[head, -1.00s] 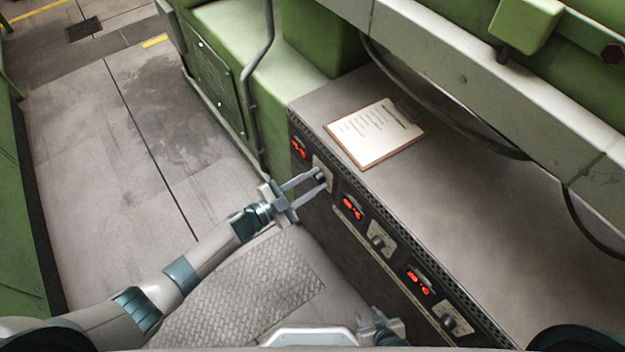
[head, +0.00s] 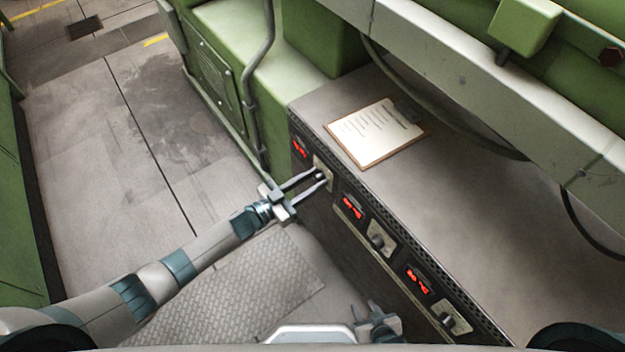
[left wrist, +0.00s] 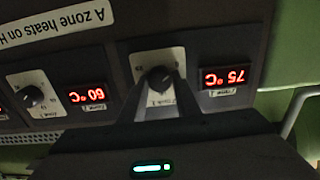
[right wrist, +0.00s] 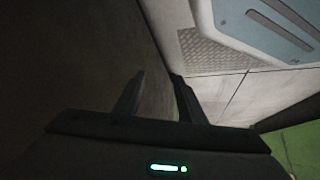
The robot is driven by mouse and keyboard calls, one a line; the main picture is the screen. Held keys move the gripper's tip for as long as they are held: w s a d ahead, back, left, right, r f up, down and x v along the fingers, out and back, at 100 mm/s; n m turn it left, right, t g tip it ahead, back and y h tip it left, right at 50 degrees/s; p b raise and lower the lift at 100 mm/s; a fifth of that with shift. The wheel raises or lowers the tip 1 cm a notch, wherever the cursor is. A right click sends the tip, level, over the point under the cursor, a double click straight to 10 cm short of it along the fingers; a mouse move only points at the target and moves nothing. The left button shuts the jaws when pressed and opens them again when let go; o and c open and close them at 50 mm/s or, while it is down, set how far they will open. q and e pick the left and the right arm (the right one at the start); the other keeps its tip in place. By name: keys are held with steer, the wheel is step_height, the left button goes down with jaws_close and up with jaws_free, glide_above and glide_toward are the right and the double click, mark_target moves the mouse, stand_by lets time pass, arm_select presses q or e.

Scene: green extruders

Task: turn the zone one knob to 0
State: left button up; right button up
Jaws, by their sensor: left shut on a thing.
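The zone one knob (left wrist: 160,80) is a dark round knob on a pale plate (left wrist: 138,66), upside down in the left wrist view. A red display (left wrist: 226,76) beside it reads 75°C. My left gripper (head: 322,177) is at the leftmost knob plate of the panel in the head view. Its fingers (left wrist: 161,92) are shut on the knob, one on each side. The fingers partly hide the dial marks, and I cannot read the knob's setting. My right gripper (right wrist: 157,78) is open and empty, low at the front of the head view (head: 377,322).
Two more knobs (head: 377,242) (head: 447,321) with red displays sit further along the same panel. A clipboard (head: 376,133) lies on the grey top above. Green machinery (head: 225,45) stands behind. The floor at left (head: 110,190) is clear.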

steer(key=shift+s, duration=0.15)
arm_select(q)
steer(key=o, duration=1)
steer(key=shift+o, duration=0.2)
steer(key=shift+s+a, duration=0.3)
steer(key=shift+a, duration=0.15)
steer(key=b+v, duration=0.2)
steer(key=v, duration=1.4)
arm_select(e)
steer(key=shift+s+d+f+g+h, duration=0.15)
steer(key=shift+s+d+f+g, duration=0.2)
steer(key=shift+d+f, duration=0.15)
steer(key=shift+s+d+f+g+h, duration=0.15)
steer(key=shift+s+d+f+g, duration=0.05)
steer(key=shift+d+f+g, duration=0.25)
arm_select(q)
steer(key=shift+a, duration=0.1)
arm_select(e)
steer(key=shift+s+d+f, duration=0.1)
steer(key=shift+s+f, duration=0.05)
steer(key=shift+s, duration=0.15)
